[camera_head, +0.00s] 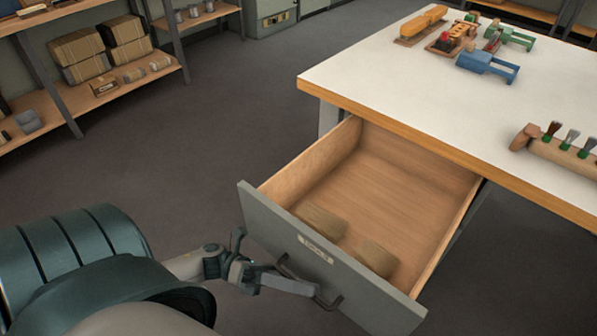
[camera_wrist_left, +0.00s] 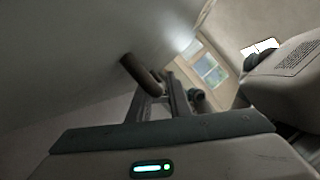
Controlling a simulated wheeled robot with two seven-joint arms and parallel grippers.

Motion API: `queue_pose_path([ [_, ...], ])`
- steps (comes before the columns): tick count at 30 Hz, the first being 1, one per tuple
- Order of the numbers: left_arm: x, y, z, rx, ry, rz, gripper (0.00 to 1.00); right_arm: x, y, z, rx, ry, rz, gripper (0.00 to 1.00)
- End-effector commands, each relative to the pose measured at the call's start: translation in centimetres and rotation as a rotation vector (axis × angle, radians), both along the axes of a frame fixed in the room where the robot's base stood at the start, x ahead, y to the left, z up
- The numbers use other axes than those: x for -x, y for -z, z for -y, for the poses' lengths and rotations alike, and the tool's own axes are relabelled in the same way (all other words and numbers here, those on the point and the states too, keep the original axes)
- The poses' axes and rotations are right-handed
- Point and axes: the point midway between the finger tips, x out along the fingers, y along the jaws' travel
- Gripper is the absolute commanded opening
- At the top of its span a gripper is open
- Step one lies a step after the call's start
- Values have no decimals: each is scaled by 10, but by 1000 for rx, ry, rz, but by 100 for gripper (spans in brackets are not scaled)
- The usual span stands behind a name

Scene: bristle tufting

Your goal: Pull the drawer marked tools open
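The grey-fronted drawer (camera_head: 262,225) stands pulled well out from under the white-topped table. Its pale label (camera_head: 316,249) is too small to read surely. Two tan blocks, one at the left (camera_head: 322,222) and one at the right (camera_head: 376,259), lie inside near the front. My left gripper (camera_head: 312,288) is at the dark bar handle (camera_head: 334,304). In the left wrist view the handle (camera_wrist_left: 139,72) runs in between the close-set fingers (camera_wrist_left: 163,100), which look shut on it; the contact itself is partly hidden. My right gripper is not in view.
The table (camera_head: 400,75) bears a blue tool (camera_head: 487,66), a green tool (camera_head: 512,38) and a wooden holder with brushes (camera_head: 560,152). Shelves with boxes (camera_head: 78,47) stand at the back left. The dark floor (camera_head: 215,130) left of the drawer is clear.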

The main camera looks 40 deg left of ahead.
Motion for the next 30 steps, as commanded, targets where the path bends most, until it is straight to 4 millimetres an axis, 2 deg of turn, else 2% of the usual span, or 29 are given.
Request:
queue_pose_path([
  [8, 1, 1, -2, 0, 0, 0, 18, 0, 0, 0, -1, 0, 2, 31],
  [14, 5, 5, -17, -3, 0, -2, 18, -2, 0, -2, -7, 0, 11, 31],
  [20, 14, 12, -46, -2, 0, -3, 18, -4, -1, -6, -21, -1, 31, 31],
  [30, 35, 27, -111, -3, -2, -2, 18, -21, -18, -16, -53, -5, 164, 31],
])
